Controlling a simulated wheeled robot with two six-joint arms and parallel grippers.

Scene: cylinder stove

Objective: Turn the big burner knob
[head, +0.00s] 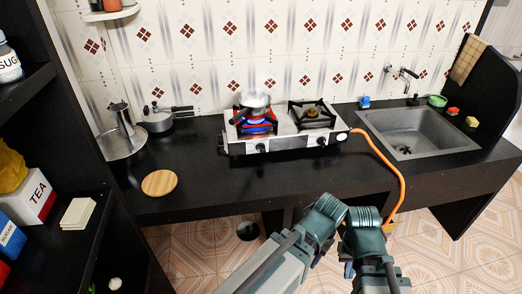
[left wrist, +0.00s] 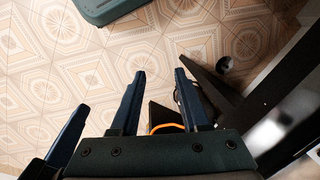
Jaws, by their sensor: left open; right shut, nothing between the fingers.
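The two-burner stove (head: 288,128) stands on the black counter, with a left knob (head: 261,148) and a right knob (head: 322,141) on its front. I cannot tell which knob is the big burner's. My right gripper (head: 348,269) is shut and empty, low in front of the counter, partly hidden by my arm, and well away from both knobs. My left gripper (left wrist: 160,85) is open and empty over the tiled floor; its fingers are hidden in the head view.
An orange hose (head: 386,165) runs from the stove's right side down over the counter's front edge. A sink (head: 415,130) lies to the right. Counter in front of the stove is clear.

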